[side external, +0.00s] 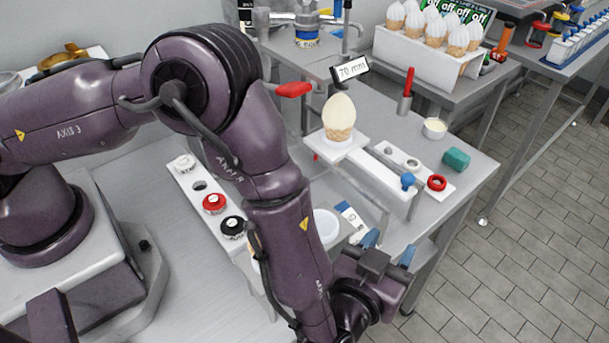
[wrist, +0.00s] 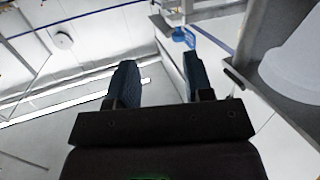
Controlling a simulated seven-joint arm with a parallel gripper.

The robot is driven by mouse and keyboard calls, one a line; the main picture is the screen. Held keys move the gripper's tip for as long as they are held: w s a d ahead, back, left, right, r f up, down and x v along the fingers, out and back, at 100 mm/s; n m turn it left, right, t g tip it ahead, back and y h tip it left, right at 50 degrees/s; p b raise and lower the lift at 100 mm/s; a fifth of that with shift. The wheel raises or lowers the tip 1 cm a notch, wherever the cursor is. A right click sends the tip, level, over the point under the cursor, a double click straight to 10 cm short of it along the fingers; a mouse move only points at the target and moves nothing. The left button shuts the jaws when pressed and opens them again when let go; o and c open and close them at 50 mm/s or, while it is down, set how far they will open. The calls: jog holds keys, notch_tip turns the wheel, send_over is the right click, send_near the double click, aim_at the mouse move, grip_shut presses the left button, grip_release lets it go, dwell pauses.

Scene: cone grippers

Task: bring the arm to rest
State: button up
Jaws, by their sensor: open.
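My gripper (side external: 388,247) is at the lower middle of the side external view, in front of the table's near edge. Its two blue fingers are apart, with nothing between them. In the wrist view my gripper (wrist: 155,82) also shows open and empty, with wall and ceiling beyond it. My purple arm reaches over from the left and bends down to it. A cone with a pale, pointed top (side external: 340,117) stands upright on a small white platform, apart from my gripper.
A panel with red and black buttons (side external: 213,203) lies beside my arm. A white tub (side external: 327,226) is partly hidden behind my forearm. Several cones (side external: 436,30) stand in a white rack behind.

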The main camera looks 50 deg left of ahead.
jog(key=s+d+f+m+g+h, duration=0.1)
jog(key=d+f+m+g+h, duration=0.3)
jog(key=h, duration=0.3)
notch_tip(320, 180, up, 10)
jog(key=s+a+m+g+h, duration=0.2)
jog(key=s+m+g+h, duration=0.1)
jog(key=g, duration=0.3)
jog(key=s+a+r+n+y, duration=0.1)
jog(key=s+a+r, duration=0.3)
jog(key=a, duration=0.6)
jog(key=s+a+r+n+y, duration=0.1)
jog(key=s+a+r+y, duration=0.1)
jog(key=s+a+r, duration=0.3)
jog(key=s+a+r+n+y, duration=0.1)
jog(key=s+a+r, duration=0.3)
jog(key=a+r, duration=0.6)
jog(key=a+y, duration=0.1)
jog(key=a, duration=0.5)
jog(key=shift+s+r, duration=0.25)
jog(key=shift+s, duration=0.1)
